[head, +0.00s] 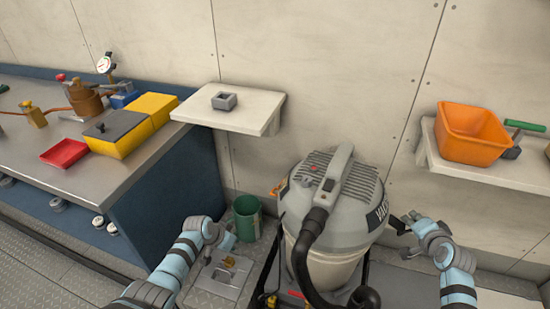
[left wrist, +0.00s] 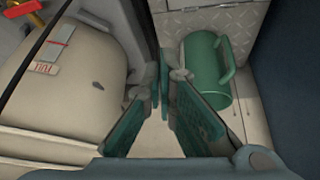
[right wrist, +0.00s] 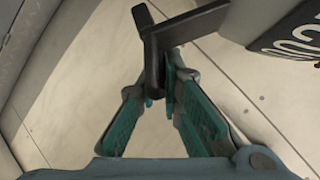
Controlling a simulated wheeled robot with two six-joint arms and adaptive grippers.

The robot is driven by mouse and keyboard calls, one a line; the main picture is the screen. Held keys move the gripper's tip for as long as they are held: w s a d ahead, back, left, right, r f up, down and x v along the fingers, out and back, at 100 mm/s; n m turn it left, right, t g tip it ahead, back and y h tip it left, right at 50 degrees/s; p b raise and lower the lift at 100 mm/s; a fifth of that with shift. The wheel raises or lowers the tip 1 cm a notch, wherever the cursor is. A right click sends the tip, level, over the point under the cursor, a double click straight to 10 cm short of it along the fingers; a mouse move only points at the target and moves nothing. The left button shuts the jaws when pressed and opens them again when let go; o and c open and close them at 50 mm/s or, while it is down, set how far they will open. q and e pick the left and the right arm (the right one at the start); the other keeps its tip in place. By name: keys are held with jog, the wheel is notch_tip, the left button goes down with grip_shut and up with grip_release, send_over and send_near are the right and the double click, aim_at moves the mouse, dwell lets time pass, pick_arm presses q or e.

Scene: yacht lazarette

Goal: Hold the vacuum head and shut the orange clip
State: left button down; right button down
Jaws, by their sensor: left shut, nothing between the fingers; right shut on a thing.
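The vacuum head (head: 335,195) is the grey ribbed top of the vacuum in the middle of the head view. My right gripper (head: 404,223) is at the right side of the vacuum, shut on a dark handle (right wrist: 190,22) beside the lettered head. My left gripper (head: 228,243) is shut and empty, low to the left of the vacuum drum (left wrist: 85,90), below the clip.
A green mug-like container (head: 247,217) stands close to my left gripper. A black hose (head: 303,255) runs down the vacuum's front. A wall shelf (head: 250,108) is above left, and another with an orange bin (head: 470,132) is at right. A workbench (head: 60,135) fills the left.

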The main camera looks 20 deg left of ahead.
pick_arm(q)
jog(key=s+f+n+g+y, duration=0.1)
jog(key=s+f, duration=1.1)
jog(key=s, duration=0.3)
jog(key=shift+a+f+g+y+p, duration=0.15)
jog(key=shift+f+g+y+p, duration=0.05)
jog(key=shift+g+y+p, duration=0.2)
pick_arm(e)
jog(key=shift+r, duration=0.45)
pick_arm(q)
jog(key=shift+s, duration=0.1)
pick_arm(e)
jog(key=c, duration=1.7)
grip_release()
jog(key=shift+o, duration=0.2)
